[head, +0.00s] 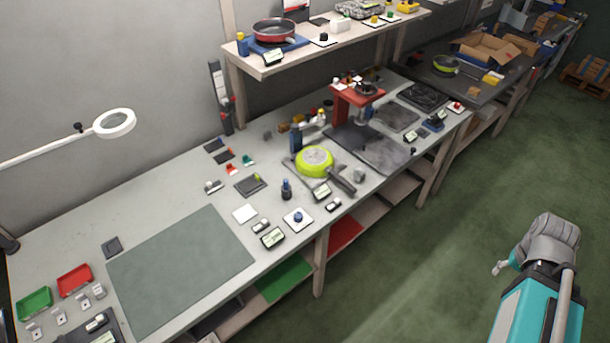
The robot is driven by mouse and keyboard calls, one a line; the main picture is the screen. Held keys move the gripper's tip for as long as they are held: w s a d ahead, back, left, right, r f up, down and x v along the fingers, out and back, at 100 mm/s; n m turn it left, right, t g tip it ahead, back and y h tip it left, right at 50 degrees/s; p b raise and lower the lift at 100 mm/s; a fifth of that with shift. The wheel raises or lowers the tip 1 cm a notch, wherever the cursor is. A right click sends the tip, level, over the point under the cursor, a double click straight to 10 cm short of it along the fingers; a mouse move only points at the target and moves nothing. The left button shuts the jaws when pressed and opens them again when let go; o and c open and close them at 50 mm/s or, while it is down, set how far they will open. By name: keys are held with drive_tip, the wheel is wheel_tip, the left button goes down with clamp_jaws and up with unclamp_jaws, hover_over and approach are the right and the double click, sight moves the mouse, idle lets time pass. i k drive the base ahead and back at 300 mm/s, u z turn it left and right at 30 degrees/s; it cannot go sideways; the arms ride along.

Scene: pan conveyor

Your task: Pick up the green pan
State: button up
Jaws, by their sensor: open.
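A lime-green pan (314,161) with a dark handle lies on the long workbench (130,210), right of its middle. Its handle points down and right toward the bench's front edge. Its round face shows green, so it seems to lie bottom up, but I cannot be sure. A second, smaller-looking green pan (445,66) sits on the dark table at the back right. My teal and grey arm stands at the lower right, over the floor and apart from the bench. My gripper does not show clearly in this view.
A red pan (273,30) stands on the raised shelf (290,60). A red machine (357,98) stands behind and right of the pan. Small boxes and a blue-topped button (297,217) lie near the front edge. A grey-green mat (180,265) covers the left. The green floor (420,260) is clear.

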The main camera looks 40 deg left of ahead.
sight(315, 162)
drive_tip(key=k, duration=0.8)
drive_tip(key=u, duration=1.85)
drive_tip(key=i, duration=1)
